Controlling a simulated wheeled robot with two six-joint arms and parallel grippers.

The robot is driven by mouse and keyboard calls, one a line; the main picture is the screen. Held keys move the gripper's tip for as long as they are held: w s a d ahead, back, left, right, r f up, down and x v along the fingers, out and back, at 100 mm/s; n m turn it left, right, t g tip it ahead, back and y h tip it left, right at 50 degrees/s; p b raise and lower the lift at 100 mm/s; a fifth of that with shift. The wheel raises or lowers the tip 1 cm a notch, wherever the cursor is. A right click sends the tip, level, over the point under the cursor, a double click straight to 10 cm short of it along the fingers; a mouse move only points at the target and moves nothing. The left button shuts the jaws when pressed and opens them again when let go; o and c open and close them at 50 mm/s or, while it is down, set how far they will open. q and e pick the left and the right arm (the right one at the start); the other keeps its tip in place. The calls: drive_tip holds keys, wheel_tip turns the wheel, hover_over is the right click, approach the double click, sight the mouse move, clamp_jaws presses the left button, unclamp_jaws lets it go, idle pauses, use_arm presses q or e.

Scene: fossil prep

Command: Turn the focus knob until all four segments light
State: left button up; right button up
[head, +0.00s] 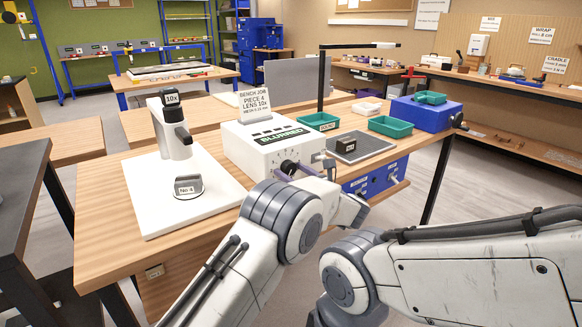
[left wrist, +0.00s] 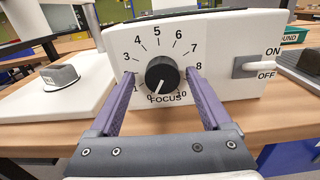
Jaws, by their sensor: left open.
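The white control box (head: 262,150) stands on the wooden bench with a "BLURRED" display (head: 281,137) and a row of small segments (head: 268,126) on top that look dark. Its black focus knob (left wrist: 162,74) faces me, inside a printed scale from 0 to 10. The knob's white mark points down and slightly left, near 0. My left gripper (left wrist: 160,84) is open, one purple finger on each side of the knob, with gaps showing. In the head view the left gripper (head: 297,170) is at the box front, partly hiding the knob. My right gripper is out of view.
An ON/OFF switch (left wrist: 256,65) is right of the knob. A white microscope (head: 172,128) marked 10x stands left, with a No.4 piece (head: 188,187) on its base. A job card (head: 255,104) stands behind the box. A mesh tray (head: 362,147) and green trays (head: 390,127) lie right.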

use_arm(q)
drive_tip(key=shift+d, duration=0.2)
clamp_jaws()
